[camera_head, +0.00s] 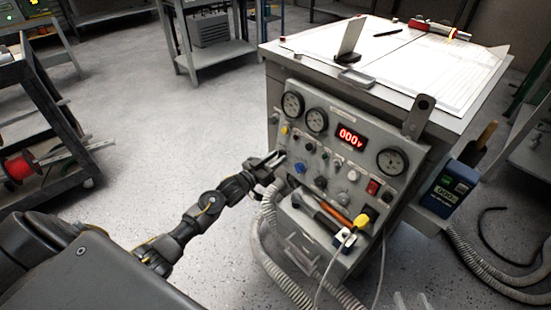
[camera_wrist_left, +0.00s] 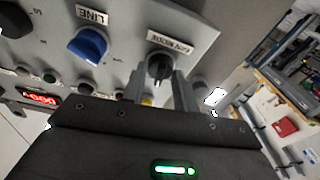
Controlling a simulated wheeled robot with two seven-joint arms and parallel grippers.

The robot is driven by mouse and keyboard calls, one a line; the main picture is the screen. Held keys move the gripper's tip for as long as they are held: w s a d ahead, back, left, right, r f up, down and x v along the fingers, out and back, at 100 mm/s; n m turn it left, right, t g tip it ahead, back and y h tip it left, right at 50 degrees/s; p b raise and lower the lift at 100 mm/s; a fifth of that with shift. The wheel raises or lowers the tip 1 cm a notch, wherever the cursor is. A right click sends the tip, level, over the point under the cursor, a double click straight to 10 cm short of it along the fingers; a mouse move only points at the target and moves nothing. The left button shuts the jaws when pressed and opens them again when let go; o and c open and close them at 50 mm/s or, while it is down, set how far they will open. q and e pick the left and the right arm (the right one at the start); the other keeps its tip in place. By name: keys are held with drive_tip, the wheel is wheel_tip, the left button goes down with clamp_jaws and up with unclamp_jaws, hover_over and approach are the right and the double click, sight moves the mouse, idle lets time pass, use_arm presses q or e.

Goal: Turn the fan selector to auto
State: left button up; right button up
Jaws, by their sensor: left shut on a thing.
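The fan selector (camera_wrist_left: 159,67) is a small black knob under a white label on the grey control panel (camera_wrist_left: 205,45), seen upside down in the left wrist view. My left gripper (camera_wrist_left: 160,82) is shut on this knob, with one finger on each side of it. In the head view my left gripper (camera_head: 277,160) reaches the left edge of the panel and covers the knob there. The knob's pointer position is too small to read. My right gripper is not in view.
A blue LINE knob (camera_wrist_left: 88,44) is beside the fan selector. The panel carries gauges (camera_head: 316,120), a red display (camera_head: 350,137) and a red switch (camera_head: 373,187). Ribbed hoses (camera_head: 268,225) hang below my left gripper. Open floor (camera_head: 150,130) lies to the left.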

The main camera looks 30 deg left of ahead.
use_arm(q)
drive_tip(key=shift+m+h, duration=0.4)
drive_tip(key=shift+m, duration=0.3)
use_arm(e)
drive_tip(key=shift+d+f, duration=0.1)
use_arm(q)
drive_tip(key=o, duration=1)
drive_tip(key=shift+c, duration=0.2)
drive_tip(key=r+p+v, duration=0.1)
drive_tip(key=v, duration=0.9)
drive_tip(key=shift+s+a+f+p, duration=0.2)
drive_tip(key=shift+s+f+p, duration=0.2)
use_arm(e)
drive_tip(key=s+d+f+m+g+h, duration=0.1)
drive_tip(key=s+d+f+g+h, duration=0.1)
drive_tip(key=s+d+f+g, duration=0.1)
drive_tip(key=shift+s+d+f+g+h, duration=0.25)
drive_tip(key=shift+d+f+g+h, duration=0.2)
drive_tip(key=shift+d+f, duration=0.3)
